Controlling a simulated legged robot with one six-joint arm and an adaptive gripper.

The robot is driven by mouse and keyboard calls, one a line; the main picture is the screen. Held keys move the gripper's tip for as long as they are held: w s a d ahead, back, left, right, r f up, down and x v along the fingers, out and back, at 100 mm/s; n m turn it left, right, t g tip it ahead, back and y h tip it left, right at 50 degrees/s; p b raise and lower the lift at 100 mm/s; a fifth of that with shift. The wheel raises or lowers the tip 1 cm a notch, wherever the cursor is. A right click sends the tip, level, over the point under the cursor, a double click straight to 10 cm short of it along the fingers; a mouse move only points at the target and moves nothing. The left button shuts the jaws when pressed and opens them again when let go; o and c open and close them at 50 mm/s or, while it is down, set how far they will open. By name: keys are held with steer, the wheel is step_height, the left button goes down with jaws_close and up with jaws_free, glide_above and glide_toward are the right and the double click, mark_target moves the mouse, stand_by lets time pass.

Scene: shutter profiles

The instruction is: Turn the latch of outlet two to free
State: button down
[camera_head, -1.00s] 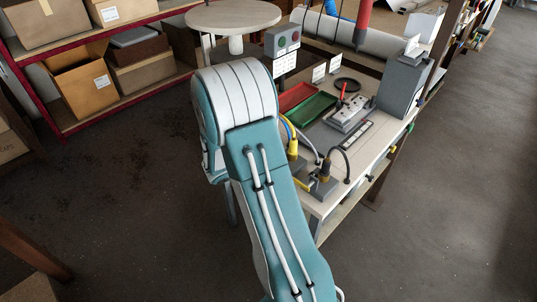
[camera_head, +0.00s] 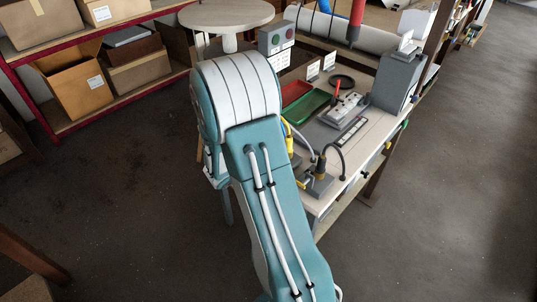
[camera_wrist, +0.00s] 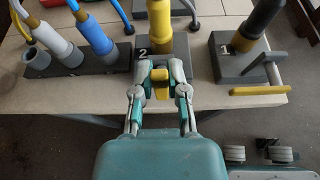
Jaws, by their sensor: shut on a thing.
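Outlet two (camera_wrist: 122,58) is a dark grey block marked "2" at the bench's front edge, with a yellow connector (camera_wrist: 158,20) standing in it. Its yellow latch (camera_wrist: 161,84) sticks out toward me at the middle of the wrist view. My gripper (camera_wrist: 160,76) is shut on this latch, one finger on each side; the fingers hide part of it. In the head view my arm hides the gripper and the latch.
Outlet one (camera_wrist: 224,73), marked "1", stands to the right with a sideways yellow latch bar (camera_wrist: 258,90) and a grey handle. A grey block with several plugs (camera_wrist: 75,76) stands at left.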

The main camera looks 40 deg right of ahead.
steer(key=c, duration=0.6)
jaws_free()
steer(key=shift+f, duration=0.1)
steer(key=shift+c, duration=0.2)
steer(key=w+v, duration=0.1)
steer(key=v, duration=1.1)
steer(key=shift+s, duration=0.4)
